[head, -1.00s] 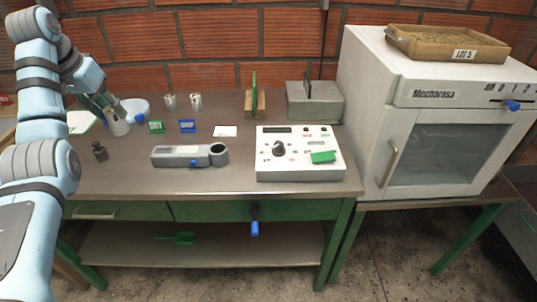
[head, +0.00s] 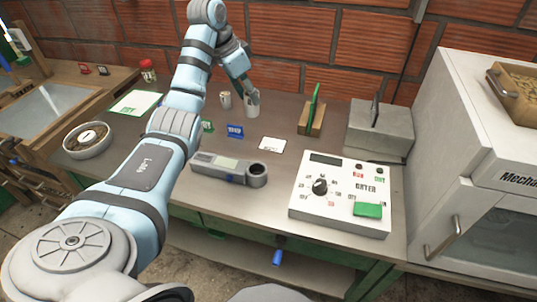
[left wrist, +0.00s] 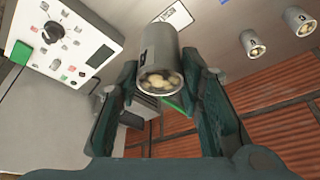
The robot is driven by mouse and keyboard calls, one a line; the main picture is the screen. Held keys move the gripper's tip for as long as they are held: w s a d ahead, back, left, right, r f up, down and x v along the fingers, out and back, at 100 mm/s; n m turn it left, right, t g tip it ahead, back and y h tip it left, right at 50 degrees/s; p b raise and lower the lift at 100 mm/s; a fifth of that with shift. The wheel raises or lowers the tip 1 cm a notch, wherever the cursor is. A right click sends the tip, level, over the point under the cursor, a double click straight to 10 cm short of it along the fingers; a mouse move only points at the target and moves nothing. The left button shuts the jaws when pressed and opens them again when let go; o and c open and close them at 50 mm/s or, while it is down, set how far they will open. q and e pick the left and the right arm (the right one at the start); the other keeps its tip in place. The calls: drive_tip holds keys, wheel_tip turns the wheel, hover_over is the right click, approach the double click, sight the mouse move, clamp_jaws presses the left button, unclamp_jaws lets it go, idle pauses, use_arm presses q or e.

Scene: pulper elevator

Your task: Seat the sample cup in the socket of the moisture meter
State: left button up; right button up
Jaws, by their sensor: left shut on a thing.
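The sample cup (left wrist: 158,58) is a grey metal cup with pale beans in it. In the left wrist view it sits between the two dark fingers of my left gripper (left wrist: 160,80), which is shut on it. In the head view my left gripper (head: 246,87) is at the back of the table, left of the green upright plate. It holds the cup (head: 252,106) behind the blue card. The grey moisture meter (head: 215,165) lies nearer the front, with a round dark socket (head: 257,171) at its right end. The socket looks empty, and the cup is apart from it.
Another cup (head: 225,99) stands left of the held one; the left wrist view shows two others (left wrist: 252,43). A white control box (head: 345,193) stands right of the meter. The green plate's stand (head: 311,120) and a grey block (head: 380,130) are behind it.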

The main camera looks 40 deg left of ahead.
drive_tip(key=s+r+p, duration=0.3)
drive_tip(key=r+p, duration=0.3)
drive_tip(key=r, duration=0.3)
use_arm(q)
drive_tip(key=s+d+r+m+h+b, duration=0.1)
drive_tip(key=s+d+m+h+b, duration=0.15)
drive_tip(key=s+d+m, duration=0.4)
drive_tip(key=shift+n+g+y, duration=0.25)
drive_tip(key=shift+n+g, duration=0.25)
drive_tip(key=shift+n, duration=0.05)
drive_tip(key=f+b, duration=0.2)
drive_tip(key=f, duration=0.4)
drive_tip(key=f+b, duration=0.3)
drive_tip(key=f, duration=0.3)
drive_tip(key=a+f+b, duration=0.1)
drive_tip(key=f+b, duration=0.2)
drive_tip(key=f, duration=0.3)
drive_tip(key=shift+f, duration=0.15)
drive_tip(key=shift+w+f, duration=0.15)
drive_tip(key=shift+w, duration=0.15)
drive_tip(key=o, duration=1)
drive_tip(key=shift+a, duration=0.1)
drive_tip(key=shift+c, duration=0.2)
drive_tip(key=shift+o, duration=1.1)
drive_tip(key=shift+s, duration=0.1)
use_arm(e)
wheel_tip(320, 180, down, 10)
drive_tip(key=shift+w+f, duration=0.15)
drive_tip(key=shift+w, duration=0.1)
